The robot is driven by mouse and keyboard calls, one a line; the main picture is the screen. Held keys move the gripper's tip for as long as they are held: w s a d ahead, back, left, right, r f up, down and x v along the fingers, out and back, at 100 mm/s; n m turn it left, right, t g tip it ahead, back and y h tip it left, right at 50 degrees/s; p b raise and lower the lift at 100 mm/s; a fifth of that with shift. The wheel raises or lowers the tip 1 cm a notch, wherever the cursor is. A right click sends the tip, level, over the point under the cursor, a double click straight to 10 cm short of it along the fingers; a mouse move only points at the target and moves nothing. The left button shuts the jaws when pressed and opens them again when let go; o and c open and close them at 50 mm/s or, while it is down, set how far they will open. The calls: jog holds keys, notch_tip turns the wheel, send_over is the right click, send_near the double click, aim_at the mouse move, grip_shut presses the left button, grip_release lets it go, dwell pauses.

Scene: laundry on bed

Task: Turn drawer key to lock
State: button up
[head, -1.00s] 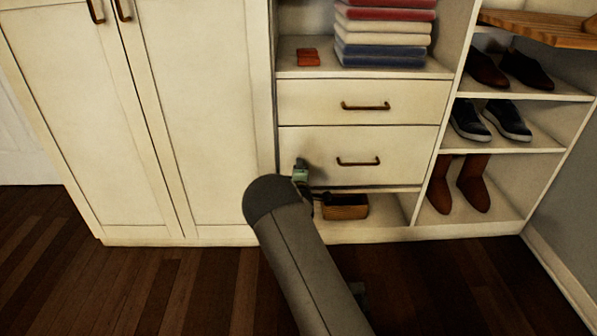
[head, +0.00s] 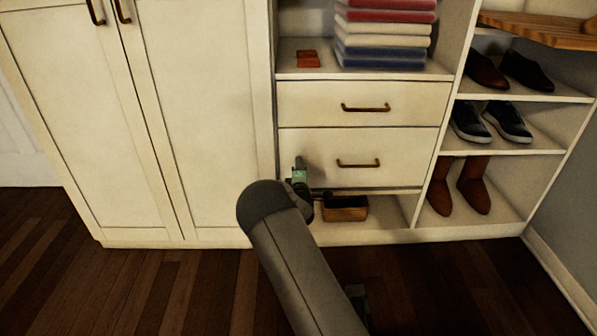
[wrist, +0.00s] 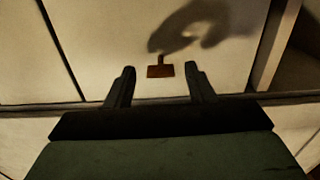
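The lower drawer (head: 400,150) is shut, with a bronze pull handle (head: 358,163) on its front. In the wrist view, a small brown key-like piece (wrist: 160,71) with a short stem stands at the pale cabinet front. It appears between and beyond my gripper's (wrist: 158,78) two dark fingers, which are spread apart with clear space on both sides of the piece. They do not appear to touch it. In the head view my gripper (head: 299,170) is at the lower left of the drawer front, partly hidden by my arm. The key cannot be made out there.
The upper drawer (head: 360,92) is shut too. A wooden box (head: 345,208) stands on the low shelf, close right of my wrist. Tall cabinet doors (head: 200,120) are shut at left. Shoe shelves (head: 520,155) stand at right. The wood floor (head: 180,285) in front is clear.

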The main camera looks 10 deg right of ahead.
jog(key=s+a+p, duration=0.2)
jog(key=s+p, duration=0.3)
jog(key=s, duration=1.2)
jog(key=shift+s+a, duration=0.15)
jog(key=s+d+r+m+g+y+p, duration=0.1)
jog(key=s+r+m+g+p, duration=0.4)
jog(key=r+p, duration=0.6)
jog(key=s+r+m+g+y+p, duration=0.1)
jog(key=s+r+m+g+p, duration=0.55)
jog(key=r, duration=0.65)
jog(key=s+r+m+g+p, duration=0.4)
jog(key=s+r+g+p, duration=0.2)
jog(key=s+r+p, duration=1.2)
jog(key=s+r, duration=0.7)
jog(key=s, duration=0.1)
jog(key=shift+s+d+r+m+y, duration=0.2)
jog(key=shift+d+r+m+y, duration=0.1)
jog(key=shift+d+m+y, duration=0.1)
